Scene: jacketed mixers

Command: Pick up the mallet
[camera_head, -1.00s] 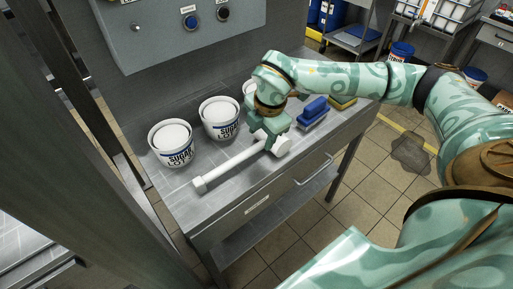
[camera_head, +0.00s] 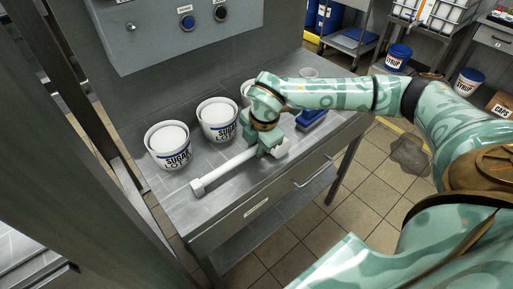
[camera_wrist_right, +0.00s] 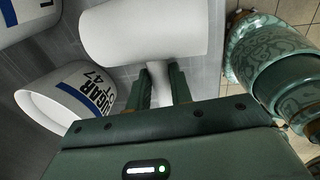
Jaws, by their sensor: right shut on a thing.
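The white mallet (camera_head: 229,169) lies across the steel worktop, its handle running from lower left to upper right. My right gripper (camera_head: 268,151) is down at the mallet's right part, shut on the handle. In the right wrist view the two fingers (camera_wrist_right: 160,88) stand on either side of the white handle, and the thick mallet head (camera_wrist_right: 143,31) lies just beyond them. I cannot tell whether the mallet is clear of the worktop. My left gripper is not in view.
White sugar tubs (camera_head: 168,145) and (camera_head: 217,119) stand behind the mallet, with another partly hidden by my arm. A blue brush (camera_head: 311,118) lies right of my gripper. The worktop (camera_head: 225,208) is bare in front of the mallet. A control panel (camera_head: 180,35) hangs behind.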

